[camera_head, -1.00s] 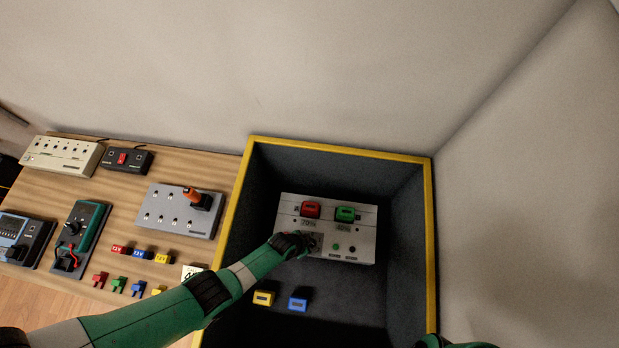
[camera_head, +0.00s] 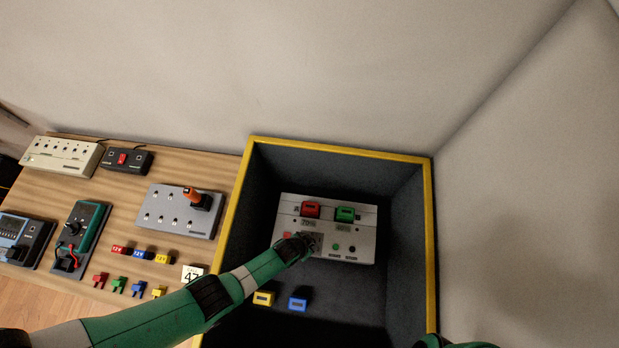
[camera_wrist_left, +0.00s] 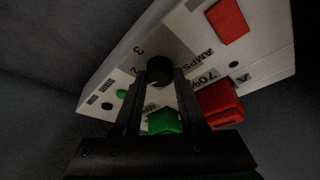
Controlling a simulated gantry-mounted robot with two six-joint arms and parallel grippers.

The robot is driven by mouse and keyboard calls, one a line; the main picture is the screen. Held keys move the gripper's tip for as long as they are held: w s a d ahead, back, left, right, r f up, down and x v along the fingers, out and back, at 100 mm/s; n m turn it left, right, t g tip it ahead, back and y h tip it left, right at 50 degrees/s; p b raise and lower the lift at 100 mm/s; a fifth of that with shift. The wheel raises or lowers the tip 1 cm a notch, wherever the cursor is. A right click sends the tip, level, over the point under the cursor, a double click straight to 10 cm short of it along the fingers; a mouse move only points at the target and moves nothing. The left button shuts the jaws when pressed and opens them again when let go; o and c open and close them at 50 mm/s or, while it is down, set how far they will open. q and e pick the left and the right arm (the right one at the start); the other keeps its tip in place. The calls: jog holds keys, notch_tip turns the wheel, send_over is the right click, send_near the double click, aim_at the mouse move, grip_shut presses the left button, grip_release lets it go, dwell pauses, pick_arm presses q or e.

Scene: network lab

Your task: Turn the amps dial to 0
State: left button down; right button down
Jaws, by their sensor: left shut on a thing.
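The white box (camera_head: 362,228) with a red module (camera_head: 311,209) and a green module (camera_head: 345,214) sits inside a dark, yellow-rimmed bin. In the left wrist view its panel carries the printed word AMPS and the numbers 2 and 3. The black amps dial (camera_wrist_left: 159,69) sticks out of this panel. My left gripper (camera_wrist_left: 159,80) is shut on the dial, one finger on each side. In the head view my left gripper (camera_head: 308,241) is at the box's front left and hides the dial. The dial's pointer mark cannot be made out.
The bin's yellow rim (camera_head: 340,149) and walls surround the box. A yellow block (camera_head: 263,298) and a blue block (camera_head: 298,304) lie in front of it. The wooden table (camera_head: 120,215) at left holds a grey switch panel (camera_head: 177,212), a meter (camera_head: 80,238) and small connectors.

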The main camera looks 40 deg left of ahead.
pick_arm(q)
jog(key=n, duration=0.1)
jog(key=n+y+b, duration=0.1)
jog(key=shift+d+f+n, duration=0.1)
jog(key=shift+f+n, duration=0.1)
jog(key=shift+n, duration=0.1)
jog(key=n+y+b, duration=0.1)
jog(key=n+b, duration=0.1)
jog(key=n, duration=0.1)
jog(key=shift+d+n, duration=0.1)
jog(key=shift+n, duration=0.2)
jog(key=shift+n+y+b, duration=0.5)
jog(key=shift+n, duration=0.5)
jog(key=shift+r+n+g+y+p, duration=0.2)
jog(key=shift+n+g+y+p, duration=0.1)
jog(key=shift+n, duration=0.5)
jog(key=n, duration=0.2)
jog(key=shift+w+d+f+n+g+y, duration=0.1)
jog(key=shift+n+g+y, duration=0.3)
jog(key=n+b, duration=0.1)
jog(key=n, duration=0.1)
jog(key=shift+f+n+g, duration=0.1)
jog(key=shift+n+g, duration=0.2)
jog(key=shift+g, duration=0.1)
jog(key=shift+n+g+y+b, duration=0.4)
jog(key=shift+n+b, duration=0.8)
